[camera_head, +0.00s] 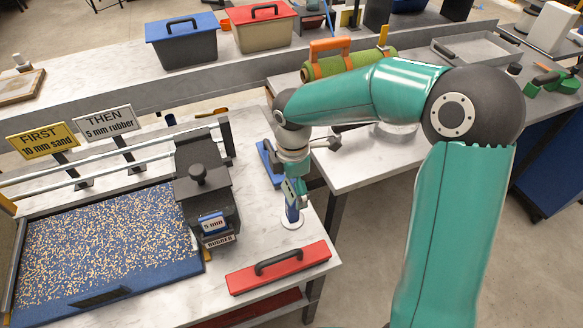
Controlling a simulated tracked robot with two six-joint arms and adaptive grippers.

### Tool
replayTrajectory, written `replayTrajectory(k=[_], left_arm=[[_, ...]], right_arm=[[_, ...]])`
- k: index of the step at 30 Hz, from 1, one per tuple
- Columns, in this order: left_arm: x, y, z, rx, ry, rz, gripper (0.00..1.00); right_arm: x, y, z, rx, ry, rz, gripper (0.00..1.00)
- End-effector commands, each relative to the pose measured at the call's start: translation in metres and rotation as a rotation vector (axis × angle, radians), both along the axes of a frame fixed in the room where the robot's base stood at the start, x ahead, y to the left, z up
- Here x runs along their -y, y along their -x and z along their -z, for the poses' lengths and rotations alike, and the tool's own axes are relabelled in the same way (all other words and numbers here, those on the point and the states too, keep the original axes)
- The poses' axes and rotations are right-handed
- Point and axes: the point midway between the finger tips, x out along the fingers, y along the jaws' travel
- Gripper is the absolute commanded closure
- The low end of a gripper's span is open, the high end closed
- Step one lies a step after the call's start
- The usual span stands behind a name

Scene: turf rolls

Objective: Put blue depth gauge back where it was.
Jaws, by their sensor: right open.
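The blue depth gauge (292,209) stands upright on a white round spot near the front right of the marble bench, left of the bench's right edge. My right gripper (294,190) points down at its top; its jaws are open around or just above it, and the wrist partly hides them. I cannot tell whether the fingers touch the gauge. A flat blue piece (267,160) lies behind the gripper, partly hidden by my right wrist. My left gripper is not in view.
A red block with a dark handle (278,268) lies in front of the gauge. A dark hopper labelled 5 mm rubber (205,185) stands left, on rails over a blue speckled tray (105,297). Signs (43,141), lidded boxes (182,40) and a green turf roll (335,65) are behind.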

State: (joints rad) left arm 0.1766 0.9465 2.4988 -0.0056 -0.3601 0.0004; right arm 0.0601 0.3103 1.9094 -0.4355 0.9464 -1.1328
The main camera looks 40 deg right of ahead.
Motion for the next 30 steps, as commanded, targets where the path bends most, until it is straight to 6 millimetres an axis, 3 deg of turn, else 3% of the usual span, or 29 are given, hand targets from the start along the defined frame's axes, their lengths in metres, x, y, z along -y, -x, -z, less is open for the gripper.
replayTrajectory(k=[15, 21, 30], left_arm=[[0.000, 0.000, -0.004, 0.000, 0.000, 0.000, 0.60], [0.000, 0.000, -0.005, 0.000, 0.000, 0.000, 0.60], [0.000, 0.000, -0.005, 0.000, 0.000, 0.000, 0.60]], right_arm=[[-0.001, -0.001, -0.095, 0.004, 0.000, -0.001, 0.00], [-0.001, 0.000, -0.111, 0.001, -0.001, -0.001, 0.00], [-0.001, 0.000, -0.113, 0.000, -0.001, -0.001, 0.00]])
